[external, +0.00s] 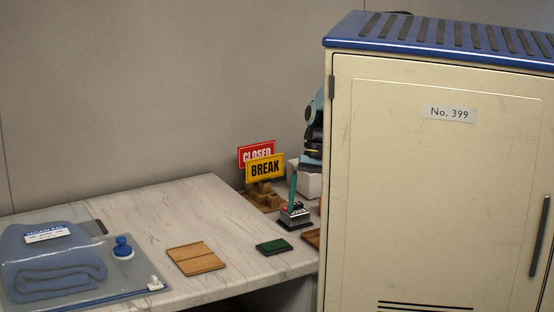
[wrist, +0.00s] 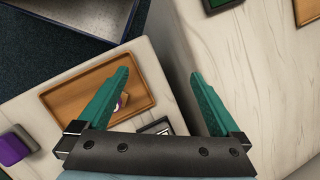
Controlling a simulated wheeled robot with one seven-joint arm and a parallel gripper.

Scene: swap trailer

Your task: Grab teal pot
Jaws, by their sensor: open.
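I cannot make out a teal pot in either view. My gripper is open and empty in the wrist view (wrist: 159,74), with two teal fingers spread wide above two pale surfaces and the dark gap between them. A small white and purple item shows partly behind the left finger, over a brown wooden tray (wrist: 75,97); too little shows to name it. In the external view the cream locker hides most of my arm. A narrow teal piece there, probably one of my fingers (external: 293,188), shows above a dark, silvery stamp-like item (external: 295,215).
The cream locker (external: 430,180) blocks the right side. CLOSED (external: 256,152) and BREAK (external: 266,168) signs stand near the wall. A green pad (external: 273,247), wooden piece (external: 196,258), blue-knobbed stamp (external: 122,248) and bagged blue cloth (external: 60,275) lie on the marble counter. A purple block (wrist: 15,147) sits left.

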